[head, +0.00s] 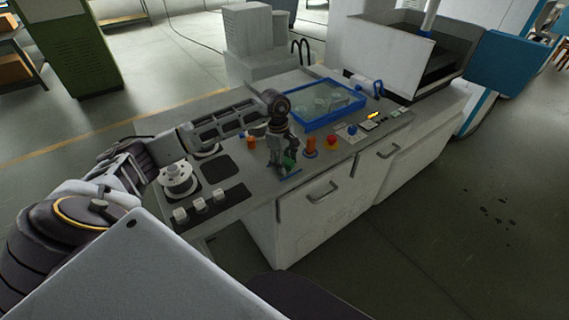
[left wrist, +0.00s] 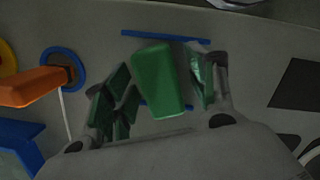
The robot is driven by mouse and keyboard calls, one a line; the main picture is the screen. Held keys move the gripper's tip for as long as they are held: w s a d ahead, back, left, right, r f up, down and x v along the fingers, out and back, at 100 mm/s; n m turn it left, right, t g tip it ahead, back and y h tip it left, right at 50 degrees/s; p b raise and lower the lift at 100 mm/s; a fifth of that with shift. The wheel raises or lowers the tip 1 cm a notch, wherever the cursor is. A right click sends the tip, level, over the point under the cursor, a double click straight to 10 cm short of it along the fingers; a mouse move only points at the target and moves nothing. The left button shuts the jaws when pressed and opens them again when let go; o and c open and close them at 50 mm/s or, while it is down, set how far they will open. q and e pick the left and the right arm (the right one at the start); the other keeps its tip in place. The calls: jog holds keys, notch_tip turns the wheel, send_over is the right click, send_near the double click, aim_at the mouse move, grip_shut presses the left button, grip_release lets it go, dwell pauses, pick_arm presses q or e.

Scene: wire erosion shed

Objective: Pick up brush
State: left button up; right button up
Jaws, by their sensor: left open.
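A green block-like thing (head: 289,161), which may be the brush, stands at the front edge of the grey worktop within blue marking strips. I cannot make out bristles. In the left wrist view the green thing (left wrist: 155,80) shows between the fingers. My left gripper (head: 279,163) is low over the worktop, pointing down at it. In the left wrist view this gripper (left wrist: 160,95) is open, its green-padded fingers on either side of the block. I cannot tell whether either finger touches it. My right gripper is not in view.
An orange handle-like thing (left wrist: 32,86) stands in a blue ring close beside the gripper. A red button-like knob (head: 331,141) is farther right. A blue-rimmed tray (head: 311,123) lies behind. White spools (head: 177,178) and small white blocks (head: 199,205) stand to the left.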

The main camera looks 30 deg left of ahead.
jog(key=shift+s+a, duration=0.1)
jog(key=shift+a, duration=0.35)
pick_arm(q)
jog(key=shift+c, duration=0.2)
jog(key=c, duration=1.2)
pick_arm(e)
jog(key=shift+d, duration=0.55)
pick_arm(q)
jog(key=shift+r, duration=0.1)
